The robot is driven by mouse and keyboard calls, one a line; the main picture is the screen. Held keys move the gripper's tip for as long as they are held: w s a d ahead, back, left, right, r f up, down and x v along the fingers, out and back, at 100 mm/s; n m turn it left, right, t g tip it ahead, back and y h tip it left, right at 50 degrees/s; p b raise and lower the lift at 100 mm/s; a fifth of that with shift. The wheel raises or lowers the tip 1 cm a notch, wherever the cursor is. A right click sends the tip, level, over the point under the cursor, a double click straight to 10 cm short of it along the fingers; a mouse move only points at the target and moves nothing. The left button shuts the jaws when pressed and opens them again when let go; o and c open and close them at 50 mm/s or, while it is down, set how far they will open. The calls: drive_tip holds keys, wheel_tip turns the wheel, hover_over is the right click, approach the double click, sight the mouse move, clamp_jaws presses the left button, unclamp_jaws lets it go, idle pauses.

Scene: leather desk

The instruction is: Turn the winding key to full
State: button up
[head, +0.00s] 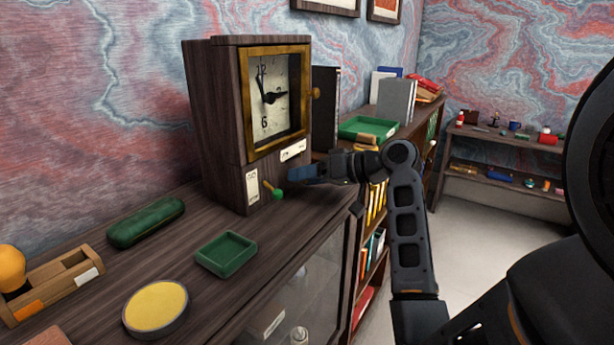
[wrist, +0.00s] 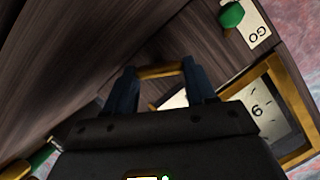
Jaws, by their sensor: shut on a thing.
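A dark wooden clock (head: 220,120) with a brass-framed door stands on the wooden cabinet. My gripper (head: 294,173) is at the lower front of the clock, below the dial. In the wrist view a brass bar, which looks like the winding key (wrist: 160,71), spans the space between my two dark blue fingers, and the gripper is shut on it. The key is hidden behind the fingers in the head view. Its shaft and how far it is turned cannot be made out. A green knob (head: 278,194) sits just left of my gripper; it also shows in the wrist view (wrist: 231,15) beside a GO label.
A green tray (head: 226,262), a yellow-topped round tin (head: 155,306), a green case (head: 146,222) and a wooden holder (head: 62,284) stand on the cabinet top. A bookcase (head: 376,205) stands to the right. The cabinet top just in front of the clock is clear.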

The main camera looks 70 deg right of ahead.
drive_tip(key=o, duration=1)
drive_tip(key=shift+o, duration=0.2)
drive_tip(key=shift+b+v, duration=0.75)
drive_tip(key=shift+v, duration=3.15)
